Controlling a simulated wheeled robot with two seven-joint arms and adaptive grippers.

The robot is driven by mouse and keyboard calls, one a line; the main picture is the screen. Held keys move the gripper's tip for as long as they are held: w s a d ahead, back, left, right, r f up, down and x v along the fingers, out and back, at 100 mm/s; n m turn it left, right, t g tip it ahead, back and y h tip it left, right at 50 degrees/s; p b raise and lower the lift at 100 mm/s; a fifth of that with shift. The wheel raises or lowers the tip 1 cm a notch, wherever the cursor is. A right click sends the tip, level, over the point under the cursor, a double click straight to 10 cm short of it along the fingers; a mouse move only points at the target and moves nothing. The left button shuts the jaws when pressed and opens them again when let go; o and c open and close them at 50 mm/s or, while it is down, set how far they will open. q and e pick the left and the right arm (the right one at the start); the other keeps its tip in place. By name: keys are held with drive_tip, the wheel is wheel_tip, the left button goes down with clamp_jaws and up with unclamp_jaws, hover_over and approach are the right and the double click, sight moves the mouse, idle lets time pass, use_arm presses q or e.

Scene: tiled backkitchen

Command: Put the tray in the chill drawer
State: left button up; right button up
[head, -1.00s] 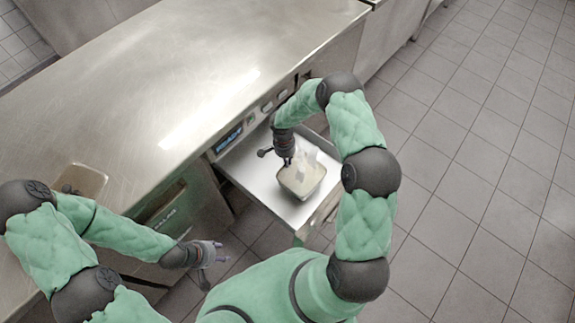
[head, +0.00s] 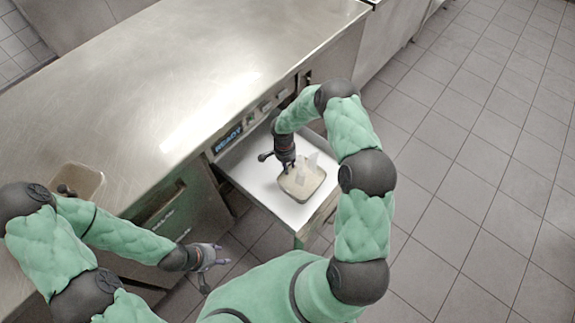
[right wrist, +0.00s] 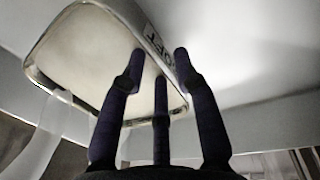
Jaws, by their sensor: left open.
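The tray (head: 313,190), a rectangular container with a pale filling and thin metallic rim, is in the pulled-out chill drawer (head: 285,208). My right gripper (head: 286,166) is at the tray's left rim. In the right wrist view, the tray (right wrist: 85,52) fills the upper left, and the dark fingers (right wrist: 160,70) overlap its labelled side wall. I cannot tell whether they press on it or whether the tray touches the drawer floor. My left gripper (head: 217,256) is open and empty, in front of the counter and left of the drawer.
A steel counter (head: 190,75) runs above the drawer, with a lit display (head: 228,139) on its front. A sunken pan (head: 78,183) is in the counter at left. White drawer floor is bare around the tray. Tiled floor (head: 470,200) is clear at right.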

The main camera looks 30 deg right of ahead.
drive_tip(key=shift+r, duration=0.2)
wheel_tip(320, 180, up, 12)
drive_tip(key=w+f+p, duration=0.1)
drive_tip(key=p, duration=0.3)
drive_tip(key=s+a+f+n+y, duration=0.2)
drive_tip(key=s+a+n, duration=0.1)
drive_tip(key=s+a, duration=0.3)
drive_tip(key=s+a+f+n+y, duration=0.2)
drive_tip(key=s+a+f+n, duration=0.1)
drive_tip(key=s+a, duration=0.3)
drive_tip(key=s+a+n+t, duration=0.1)
drive_tip(key=s+a+n, duration=0.4)
drive_tip(key=s, duration=0.6)
drive_tip(key=shift+s+a+r+t, duration=0.25)
drive_tip(key=shift+a+r+t, duration=0.05)
drive_tip(key=shift+a, duration=0.1)
